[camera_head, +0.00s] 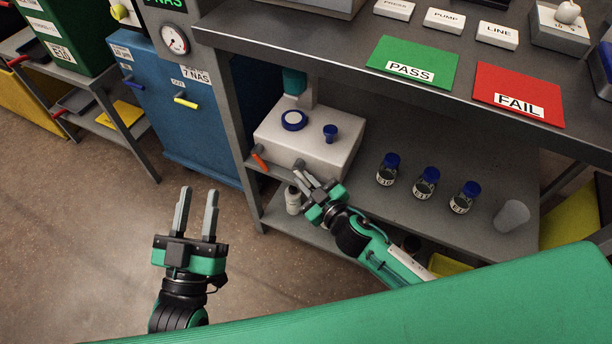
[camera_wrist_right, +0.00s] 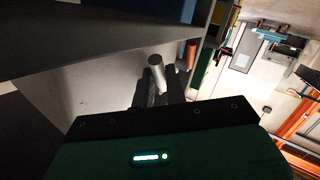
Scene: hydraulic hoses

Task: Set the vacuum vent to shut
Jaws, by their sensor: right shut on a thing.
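A white vacuum unit (camera_head: 318,140) stands on the shelf under the bench, with blue round parts on top. A pale cylindrical handle (camera_wrist_right: 156,62) by its front face, which I take to be the vacuum vent, shows in the right wrist view. My right gripper (camera_head: 300,178) is at the unit's front lower edge and shut on this handle; its fingers (camera_wrist_right: 158,90) hide the handle's lower part. An orange handle (camera_head: 259,161) sticks out at the unit's left and also shows in the right wrist view (camera_wrist_right: 191,54). My left gripper (camera_head: 196,212) is open and empty above the floor.
A small white bottle (camera_head: 293,200) stands on the lower shelf beside my right gripper. Several blue-capped jars (camera_head: 426,183) and a grey cup (camera_head: 511,215) stand to the right. A blue cabinet (camera_head: 185,115) is at the left. The floor around my left gripper is clear.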

